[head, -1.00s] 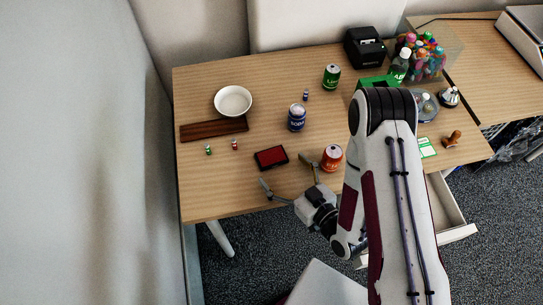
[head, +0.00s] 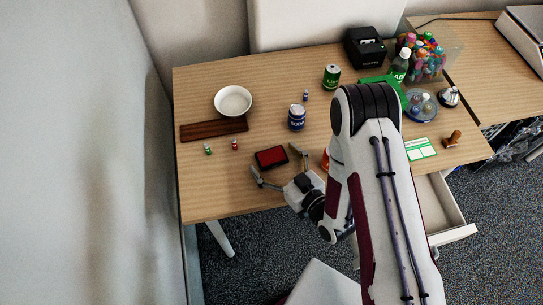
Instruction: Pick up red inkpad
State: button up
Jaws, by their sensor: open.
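The red inkpad (head: 271,157) is a small black-rimmed rectangular pad with a red face. It lies flat on the wooden table, left of the middle, in the head view. My gripper (head: 277,164) is open and empty at the table's front edge. Its two fingers point toward the inkpad, one toward its left side and the other toward its right. Whether the fingertips touch the pad or are level with it cannot be told from this view.
A red-orange can (head: 325,160) stands right of my gripper, mostly hidden by my arm. The table's front left is clear.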

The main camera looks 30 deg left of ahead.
aim_at(274, 160)
jog(key=c, duration=1.3)
jog(key=shift+o, duration=0.2)
jog(key=shift+r, duration=0.15)
notch_tip(274, 160, up, 10)
